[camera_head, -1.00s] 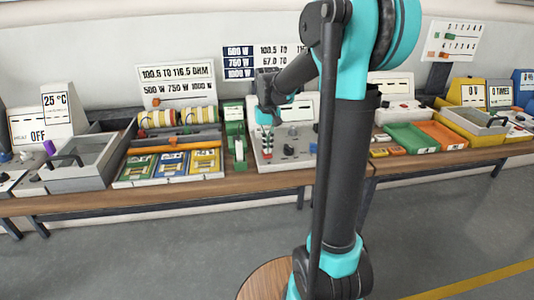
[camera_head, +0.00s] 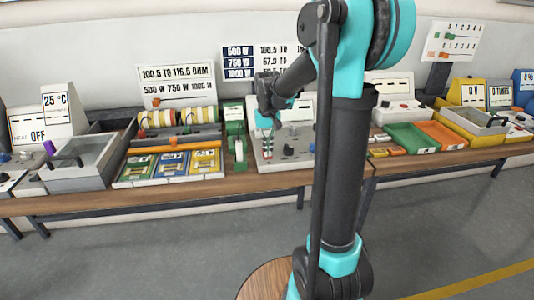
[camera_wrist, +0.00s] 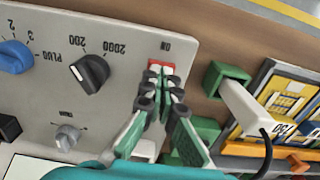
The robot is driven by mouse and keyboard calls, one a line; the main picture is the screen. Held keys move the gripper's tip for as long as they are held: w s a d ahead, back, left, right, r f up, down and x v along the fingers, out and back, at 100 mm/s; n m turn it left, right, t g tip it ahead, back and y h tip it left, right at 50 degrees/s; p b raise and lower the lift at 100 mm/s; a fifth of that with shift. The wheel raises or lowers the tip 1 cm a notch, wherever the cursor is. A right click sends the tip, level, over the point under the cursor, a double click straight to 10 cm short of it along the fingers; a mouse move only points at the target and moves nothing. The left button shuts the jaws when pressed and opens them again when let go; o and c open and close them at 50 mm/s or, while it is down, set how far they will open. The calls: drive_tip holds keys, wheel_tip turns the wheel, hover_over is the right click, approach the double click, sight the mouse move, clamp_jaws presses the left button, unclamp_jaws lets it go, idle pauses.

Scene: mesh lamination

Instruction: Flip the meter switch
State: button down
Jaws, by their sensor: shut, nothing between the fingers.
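The meter (camera_head: 300,153) is a light grey console with knobs on the wooden bench. Its panel (camera_wrist: 115,22) fills the left of the wrist view. The meter switch (camera_wrist: 167,64) is a small red rocker beside the printed word ON, near the panel's edge. My gripper (camera_wrist: 158,74) is shut and empty, and its green and grey fingertips overlap the switch, hiding part of it. I cannot tell whether they touch it. In the head view my gripper (camera_head: 267,153) points down at the left part of the meter.
A black knob (camera_wrist: 90,73) and a blue knob (camera_wrist: 14,57) stand on the panel. A green stand with a white part (camera_wrist: 240,102) sits beside the meter. A tray with green, blue and yellow cards (camera_head: 170,167) lies left. Green and orange trays (camera_head: 412,138) stand right.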

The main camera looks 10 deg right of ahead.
drive_tip(key=shift+r, duration=3.45)
